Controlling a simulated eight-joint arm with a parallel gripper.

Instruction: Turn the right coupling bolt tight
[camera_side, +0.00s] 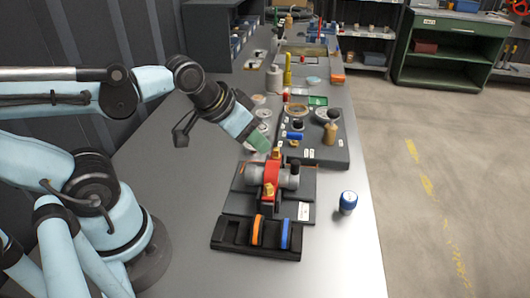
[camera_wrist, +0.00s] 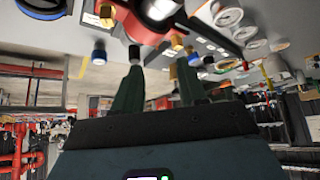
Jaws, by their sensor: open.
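The fire pump (camera_side: 270,178) has a red body and a grey cylinder and sits on a dark base plate on the bench. Brass fittings show on it at the back (camera_side: 276,154) and the front (camera_side: 268,189). The red pump body also shows at the top of the wrist view (camera_wrist: 148,22). My gripper (camera_side: 264,143) is just above and behind the pump, tilted down to the right. In the wrist view its two dark green fingers (camera_wrist: 158,72) are apart, with nothing clearly held between them. I cannot tell which small part is the right coupling bolt.
A blue-capped jar (camera_side: 348,203) stands to the right. Another dark board (camera_side: 335,152) with several parts lies behind. The bench is clear at front right.

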